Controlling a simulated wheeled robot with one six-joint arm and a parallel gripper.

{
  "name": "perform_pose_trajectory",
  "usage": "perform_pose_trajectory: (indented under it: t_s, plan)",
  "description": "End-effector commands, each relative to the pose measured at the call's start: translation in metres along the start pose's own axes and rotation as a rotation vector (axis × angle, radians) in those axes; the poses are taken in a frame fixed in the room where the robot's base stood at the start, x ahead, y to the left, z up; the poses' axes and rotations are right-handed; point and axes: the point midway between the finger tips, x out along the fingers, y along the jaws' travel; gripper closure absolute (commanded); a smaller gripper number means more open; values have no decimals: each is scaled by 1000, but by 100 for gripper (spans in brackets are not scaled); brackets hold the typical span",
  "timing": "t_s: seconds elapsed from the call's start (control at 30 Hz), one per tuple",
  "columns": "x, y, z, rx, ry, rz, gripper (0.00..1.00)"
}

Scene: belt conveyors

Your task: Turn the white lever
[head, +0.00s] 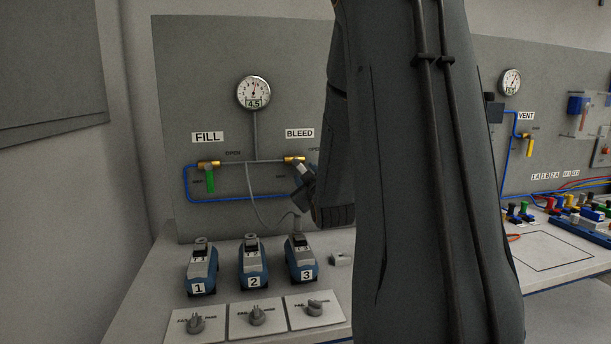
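The BLEED valve (294,159) is a brass fitting on the grey panel, under the BLEED label. A small pale piece (301,169) just below it looks like the white lever, but it is mostly hidden and I cannot be sure. My gripper (302,186) is at this spot, seen small and partly behind my own arm. It overlaps the lever area; whether it touches or grips the lever cannot be made out, nor whether its fingers are open or shut.
The FILL valve with a green lever (210,181) hangs to the left. A gauge (254,92) reading 4.5 is above. Numbered blue units (254,265) and knob plates (257,320) stand on the bench below. A yellow VENT lever (530,147) is at right. My arm blocks the middle.

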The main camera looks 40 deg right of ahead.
Motion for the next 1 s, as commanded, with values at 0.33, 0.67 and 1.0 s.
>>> perform_pose_trajectory:
  t_s: [0.33, 0.67, 1.0]
  plan:
    - [-54, 1, 0, 0, 1, 2, 66]
    - [-69, 0, 0, 0, 0, 1, 66]
    - [-69, 4, 4, -127, 1, -18, 100]
